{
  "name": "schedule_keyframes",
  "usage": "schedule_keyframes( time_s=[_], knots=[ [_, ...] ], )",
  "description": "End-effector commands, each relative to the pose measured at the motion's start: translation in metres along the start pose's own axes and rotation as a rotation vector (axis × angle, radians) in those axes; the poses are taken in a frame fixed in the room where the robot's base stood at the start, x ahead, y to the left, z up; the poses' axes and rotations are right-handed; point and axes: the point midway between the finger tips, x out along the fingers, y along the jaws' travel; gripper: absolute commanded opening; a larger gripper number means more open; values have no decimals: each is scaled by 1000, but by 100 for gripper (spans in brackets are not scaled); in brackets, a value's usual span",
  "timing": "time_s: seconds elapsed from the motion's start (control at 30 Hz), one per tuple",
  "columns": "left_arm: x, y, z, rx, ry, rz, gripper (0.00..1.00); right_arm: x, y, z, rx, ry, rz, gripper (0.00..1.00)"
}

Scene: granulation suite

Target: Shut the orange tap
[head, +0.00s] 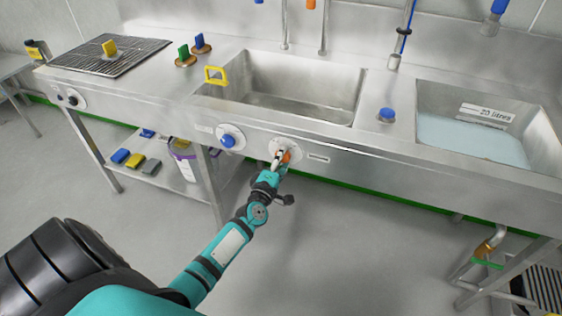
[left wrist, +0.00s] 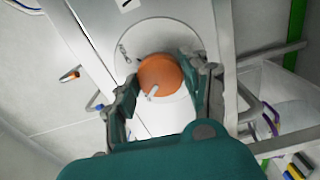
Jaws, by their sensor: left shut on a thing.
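The orange tap (head: 286,156) is a round knob on a pale disc on the front panel of the steel sink unit. In the left wrist view the orange tap (left wrist: 162,76) shows a white pointer mark toward its lower left. My left gripper (head: 278,163) is at the knob, and in the left wrist view my left gripper (left wrist: 166,82) has one finger on each side of it, shut on it. The gripper hides part of the knob in the head view. My right gripper is not in view.
A blue knob (head: 228,140) sits on the same panel to the left. The sink basin (head: 300,85) is above, with a yellow handle (head: 215,76) on its left rim. A water-filled basin (head: 470,137) is at right. Open floor lies in front.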

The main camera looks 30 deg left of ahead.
Motion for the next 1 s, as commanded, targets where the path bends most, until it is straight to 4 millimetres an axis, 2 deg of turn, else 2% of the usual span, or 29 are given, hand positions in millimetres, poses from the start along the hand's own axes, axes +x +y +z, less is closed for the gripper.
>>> schedule_keyframes(
  time_s=[0.3,0.73,0.77,0.93,1.0],
  knots=[
    [0,0,-1,-78,3,0,14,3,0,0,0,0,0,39],
    [0,0,-1,-86,3,0,14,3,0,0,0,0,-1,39],
    [0,0,-1,-86,3,0,49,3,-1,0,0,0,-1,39],
    [0,0,-1,-85,2,0,71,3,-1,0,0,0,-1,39],
    [0,0,-1,-85,2,0,71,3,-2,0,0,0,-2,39]
  ],
)
